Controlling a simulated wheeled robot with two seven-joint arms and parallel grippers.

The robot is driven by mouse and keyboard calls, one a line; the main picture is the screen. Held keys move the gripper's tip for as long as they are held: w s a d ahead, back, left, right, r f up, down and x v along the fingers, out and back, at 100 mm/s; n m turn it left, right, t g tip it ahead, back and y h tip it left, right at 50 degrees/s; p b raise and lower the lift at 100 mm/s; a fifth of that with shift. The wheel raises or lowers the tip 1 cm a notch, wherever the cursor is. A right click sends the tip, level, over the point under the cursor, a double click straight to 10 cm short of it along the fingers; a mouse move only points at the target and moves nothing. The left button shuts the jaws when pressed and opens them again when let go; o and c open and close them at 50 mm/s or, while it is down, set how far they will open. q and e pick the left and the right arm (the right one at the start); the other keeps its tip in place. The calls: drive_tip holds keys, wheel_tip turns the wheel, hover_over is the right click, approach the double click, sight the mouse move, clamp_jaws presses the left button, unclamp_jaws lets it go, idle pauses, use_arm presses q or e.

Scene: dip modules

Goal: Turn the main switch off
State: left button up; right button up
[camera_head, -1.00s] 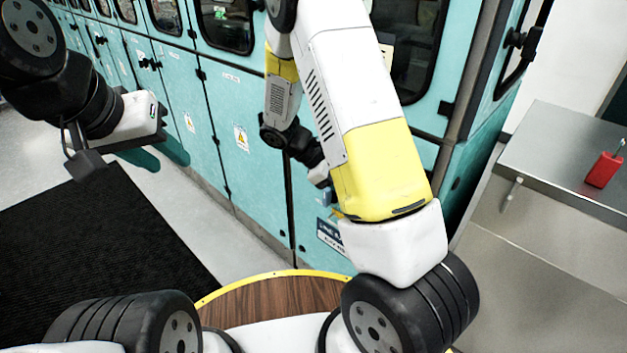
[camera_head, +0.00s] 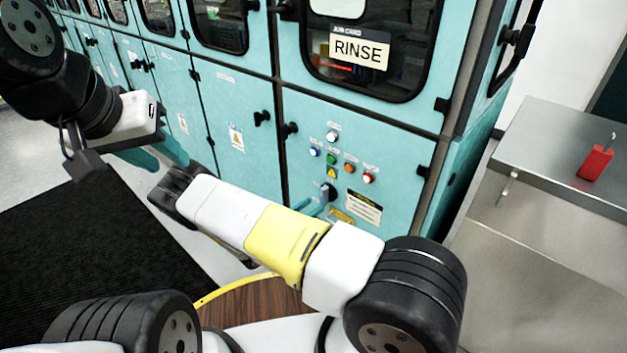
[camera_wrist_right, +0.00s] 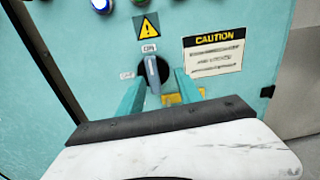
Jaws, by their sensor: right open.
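The main switch (camera_wrist_right: 153,72) is a grey-blue rotary handle on a round black base. In the right wrist view its handle stands nearly upright, pointing toward the "ON" label at its top, with the "OFF" label to its left. It also shows small in the head view (camera_head: 329,190), on the teal cabinet's lower door. My right gripper (camera_wrist_right: 160,94) is open, its teal fingertips on either side of the switch. I cannot tell whether they touch the handle. My left gripper (camera_head: 158,153) hangs at the left, away from the switch; its finger gap is unclear.
Indicator lights and buttons (camera_head: 333,159) sit above the switch, with a yellow warning triangle (camera_wrist_right: 148,27) and a caution plate (camera_wrist_right: 213,55) close by. A steel bench (camera_head: 545,160) with a red object (camera_head: 596,163) stands at the right. A black mat (camera_head: 90,240) covers the floor at left.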

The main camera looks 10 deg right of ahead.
sight(321, 195)
drive_tip(key=shift+t+y, duration=0.3)
drive_tip(key=x, duration=0.4)
drive_tip(key=w+x, duration=0.1)
drive_tip(key=x, duration=0.1)
drive_tip(key=shift+w+a+f, duration=0.1)
drive_tip(key=shift+w+f, duration=0.1)
drive_tip(key=shift+w, duration=0.05)
drive_tip(key=shift+c, duration=0.4)
clamp_jaws()
